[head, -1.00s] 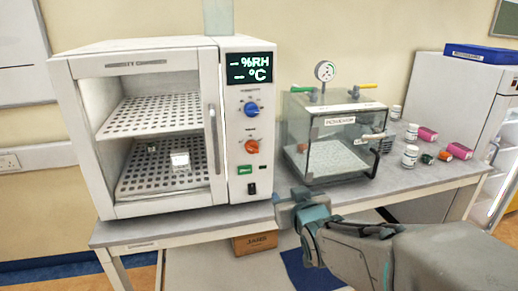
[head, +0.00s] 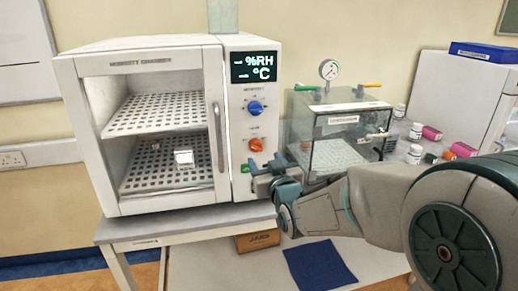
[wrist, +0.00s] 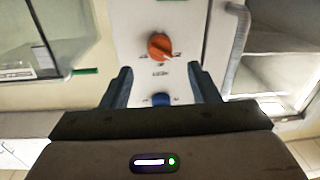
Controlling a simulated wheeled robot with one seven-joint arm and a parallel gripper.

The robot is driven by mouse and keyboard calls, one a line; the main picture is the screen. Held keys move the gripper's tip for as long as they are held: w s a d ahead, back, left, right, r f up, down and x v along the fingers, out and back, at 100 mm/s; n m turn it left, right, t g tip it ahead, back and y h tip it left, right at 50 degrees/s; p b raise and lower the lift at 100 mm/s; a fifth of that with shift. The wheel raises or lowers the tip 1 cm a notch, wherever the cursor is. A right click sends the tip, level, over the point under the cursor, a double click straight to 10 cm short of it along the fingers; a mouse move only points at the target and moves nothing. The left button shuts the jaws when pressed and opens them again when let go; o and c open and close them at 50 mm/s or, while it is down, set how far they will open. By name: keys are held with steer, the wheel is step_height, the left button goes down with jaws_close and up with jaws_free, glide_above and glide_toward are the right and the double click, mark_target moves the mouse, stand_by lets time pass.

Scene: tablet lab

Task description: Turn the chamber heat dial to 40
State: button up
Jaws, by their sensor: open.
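The humidity chamber (head: 140,62) stands on the bench with a control panel on its right side. The panel has a blue dial (head: 256,108) and, below it, an orange dial (head: 256,145); their small labels are unreadable. The display (head: 253,67) shows dashes beside %RH and °C. My gripper (head: 258,172) is open and empty, in front of the panel just below the orange dial. The wrist view is upside down: the orange dial (wrist: 160,46) lies beyond the open fingertips (wrist: 160,73), apart from them, its pale pointer toward lower right. The blue dial (wrist: 161,99) is partly hidden by my gripper.
The chamber's door handle (head: 217,137) is left of the panel. A clear vacuum box (head: 345,140) with a gauge (head: 329,70) stands close on the right. Bottles (head: 415,132) and pink-capped containers stand farther right.

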mark_target(258, 150)
steer(key=shift+p+x, duration=0.6)
steer(key=shift+x, duration=2.85)
steer(key=c, duration=1)
